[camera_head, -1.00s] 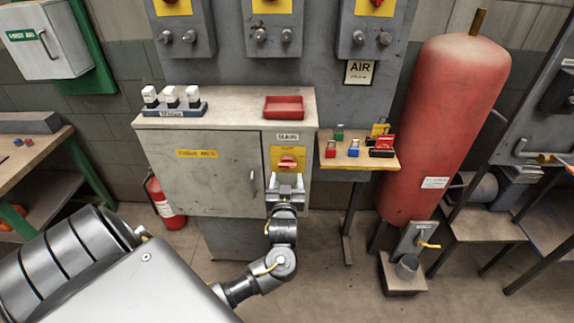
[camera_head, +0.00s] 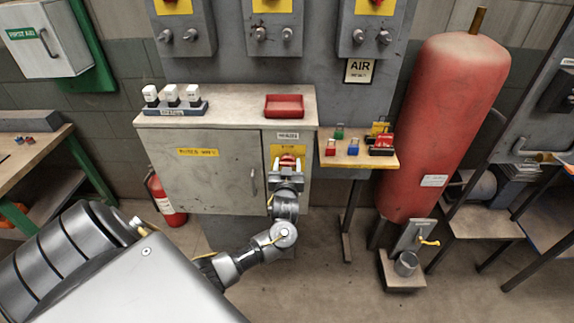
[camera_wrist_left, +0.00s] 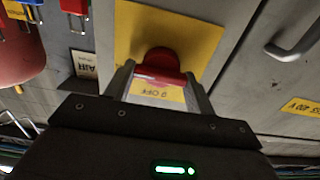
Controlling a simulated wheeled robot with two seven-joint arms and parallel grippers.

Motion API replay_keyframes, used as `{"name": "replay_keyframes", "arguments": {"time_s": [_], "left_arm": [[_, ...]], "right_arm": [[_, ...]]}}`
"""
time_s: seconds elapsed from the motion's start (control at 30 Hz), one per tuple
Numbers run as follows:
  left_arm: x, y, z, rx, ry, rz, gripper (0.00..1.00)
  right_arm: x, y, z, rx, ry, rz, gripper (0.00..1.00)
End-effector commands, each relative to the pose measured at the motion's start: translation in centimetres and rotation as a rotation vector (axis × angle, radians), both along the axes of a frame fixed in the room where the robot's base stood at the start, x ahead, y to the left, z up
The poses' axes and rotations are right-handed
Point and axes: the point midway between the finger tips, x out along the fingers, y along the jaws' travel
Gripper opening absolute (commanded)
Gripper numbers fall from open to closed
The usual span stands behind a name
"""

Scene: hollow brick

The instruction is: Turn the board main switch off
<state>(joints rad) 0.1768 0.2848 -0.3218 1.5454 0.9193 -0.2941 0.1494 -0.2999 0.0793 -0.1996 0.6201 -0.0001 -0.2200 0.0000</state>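The board main switch is a red rotary handle (camera_head: 288,161) on a yellow plate (camera_wrist_left: 205,38), on the right door of the grey cabinet (camera_head: 205,165). In the left wrist view the red handle (camera_wrist_left: 160,66) lies between my left gripper's two fingers (camera_wrist_left: 160,85), close to both. Lettering including "OFF" shows on the yellow plate below the handle in that view. My left gripper (camera_head: 287,168) is open in front of the switch; finger contact cannot be told. My right gripper is not in view.
On the cabinet top are a red tray (camera_head: 284,106) and a rack of white-topped blocks (camera_head: 175,108). A small shelf to the right holds several padlocks (camera_head: 354,147). A red tank (camera_head: 448,120) stands further right. A door handle (camera_head: 253,182) is left of the switch.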

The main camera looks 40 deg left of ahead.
Motion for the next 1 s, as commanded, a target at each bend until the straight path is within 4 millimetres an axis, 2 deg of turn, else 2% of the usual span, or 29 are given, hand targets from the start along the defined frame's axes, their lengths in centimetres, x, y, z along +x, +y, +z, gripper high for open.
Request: {"name": "replay_keyframes", "arguments": {"time_s": [0.47, 1.0], "left_arm": [[-0.1, 0.1, -0.2, -0.083, -0.062, 0.002, 0.32], [-0.3, 0.3, -0.4, -0.464, -0.353, 0.005, 0.32]], "right_arm": [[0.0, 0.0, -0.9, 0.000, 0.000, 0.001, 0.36], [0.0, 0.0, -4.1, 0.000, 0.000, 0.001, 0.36]]}}
